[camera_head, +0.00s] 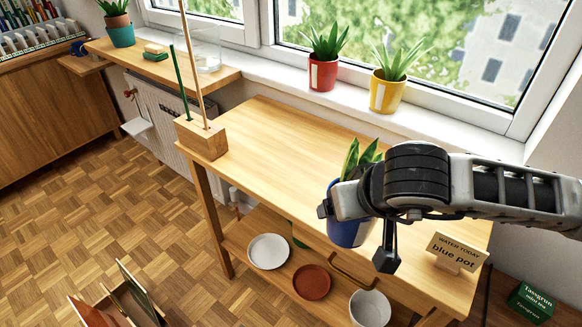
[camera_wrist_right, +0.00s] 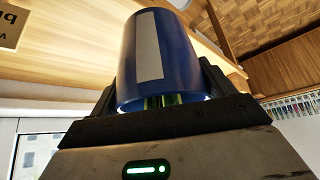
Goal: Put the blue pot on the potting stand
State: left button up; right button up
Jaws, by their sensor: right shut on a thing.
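The blue pot (camera_head: 345,234) holds a green plant with pointed leaves. My right gripper (camera_head: 356,226), coming in from the right, is shut on it. The wrist view shows the blue pot (camera_wrist_right: 192,60) between the fingers, with a pale stripe on its side. In the head view the pot looks upright and overlaps the front edge of the wooden potting stand (camera_head: 285,160). I cannot tell whether its base touches the stand. My forearm and gripper hide part of the pot and stand top. My left gripper is not in view.
A "WATER TODAY blue pot" sign (camera_head: 457,252) stands at the stand's right end, and a wooden block with sticks (camera_head: 202,138) at its left end. The middle top is clear. The lower shelf holds dishes (camera_head: 268,251). Red (camera_head: 323,75) and yellow (camera_head: 386,92) pots stand on the sill.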

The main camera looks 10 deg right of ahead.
aim_at(326, 187)
jog(key=u, duration=1.95)
jog(key=k, duration=0.55)
jog(key=z, duration=1.25)
